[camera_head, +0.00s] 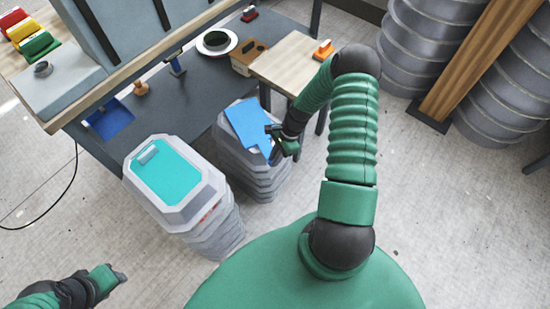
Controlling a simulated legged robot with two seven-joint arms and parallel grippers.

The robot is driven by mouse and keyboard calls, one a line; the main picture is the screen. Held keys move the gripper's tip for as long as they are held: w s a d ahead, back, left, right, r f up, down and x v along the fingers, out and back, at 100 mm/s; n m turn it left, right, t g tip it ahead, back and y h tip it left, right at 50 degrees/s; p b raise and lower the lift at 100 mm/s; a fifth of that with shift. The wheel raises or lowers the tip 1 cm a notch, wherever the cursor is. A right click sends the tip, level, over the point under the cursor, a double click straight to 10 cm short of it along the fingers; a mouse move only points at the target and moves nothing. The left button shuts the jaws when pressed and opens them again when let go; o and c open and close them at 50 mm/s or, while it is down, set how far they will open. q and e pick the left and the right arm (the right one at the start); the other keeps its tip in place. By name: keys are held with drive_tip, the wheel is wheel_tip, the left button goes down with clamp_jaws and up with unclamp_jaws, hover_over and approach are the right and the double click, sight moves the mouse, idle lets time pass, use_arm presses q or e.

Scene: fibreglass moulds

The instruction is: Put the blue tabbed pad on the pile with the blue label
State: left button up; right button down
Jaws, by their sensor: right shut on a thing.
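The blue tabbed pad (246,121) is a flat blue sheet over the top of the farther grey mould pile (249,171). I cannot tell whether it rests on that pile or hangs just above it. My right gripper (276,142) is shut on the pad's right edge. The nearer grey mould pile (204,210) has a teal pad (172,176) with a small grey tab lying on top. No blue label can be made out on either pile; the pad hides much of the farther pile's top. My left gripper (117,276) is low at the left, away from both piles; its opening is unclear.
A dark workbench (186,103) runs behind the piles, with a roll (216,41) and a blue tray (110,119) on it. A small wooden table (292,62) stands behind the farther pile. Tall grey stacks (412,50) stand at the right. The floor between is clear.

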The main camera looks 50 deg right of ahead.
drive_tip(key=c, duration=1.5)
unclamp_jaws()
drive_tip(key=shift+o, duration=0.2)
